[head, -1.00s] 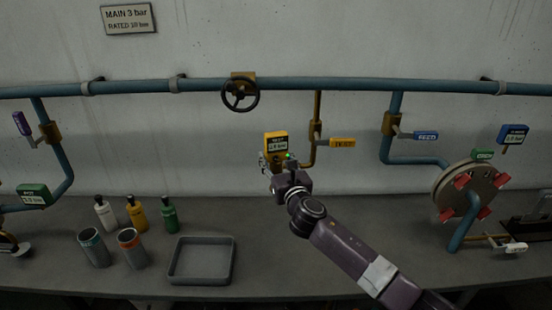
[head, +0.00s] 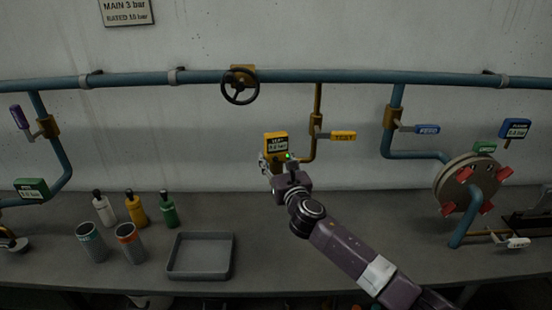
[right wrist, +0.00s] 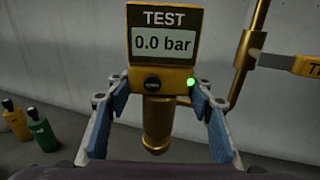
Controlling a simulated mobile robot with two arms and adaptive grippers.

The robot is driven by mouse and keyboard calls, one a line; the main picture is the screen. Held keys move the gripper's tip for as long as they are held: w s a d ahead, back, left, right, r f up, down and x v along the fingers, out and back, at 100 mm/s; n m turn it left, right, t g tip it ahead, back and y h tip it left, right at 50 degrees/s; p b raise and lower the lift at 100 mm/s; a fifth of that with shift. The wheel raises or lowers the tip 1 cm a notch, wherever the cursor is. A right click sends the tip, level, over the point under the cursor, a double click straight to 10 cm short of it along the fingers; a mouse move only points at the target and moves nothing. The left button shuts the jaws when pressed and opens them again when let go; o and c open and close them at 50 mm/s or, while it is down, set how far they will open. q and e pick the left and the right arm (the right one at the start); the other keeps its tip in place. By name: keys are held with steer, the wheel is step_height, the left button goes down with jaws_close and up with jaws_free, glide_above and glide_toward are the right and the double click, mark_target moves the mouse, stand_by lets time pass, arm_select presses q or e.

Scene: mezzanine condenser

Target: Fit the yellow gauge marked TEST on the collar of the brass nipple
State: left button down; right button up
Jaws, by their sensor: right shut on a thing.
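The yellow gauge (head: 276,145) marked TEST is upright in my right gripper (head: 277,165). In the right wrist view the gauge (right wrist: 162,42) reads 0.0 bar. The blue-padded fingers of the right gripper (right wrist: 158,105) are on both sides of its lower body. A brass stem (right wrist: 156,125) with a wider, rounded lower end shows below it; I cannot tell whether this is all gauge or partly nipple. A brass pipe (head: 317,105) drops from the main and bends left behind the gripper. The nipple's collar is not clearly visible. My left gripper is out of view.
A yellow tagged valve handle (head: 343,135) sticks out right of the brass pipe, close to the gripper. A grey tray (head: 232,262), two cans (head: 92,246) and three bottles (head: 136,211) stand left on the bench. A red-lugged flange (head: 462,185) is at right.

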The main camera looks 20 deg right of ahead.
steer(key=shift+f+b, duration=0.55)
steer(key=shift+f, duration=0.2)
steer(key=o, duration=1.5)
steer(key=shift+f, duration=0.1)
steer(key=shift+s, duration=0.1)
steer(key=s, duration=1.2)
steer(key=shift+a, duration=0.15)
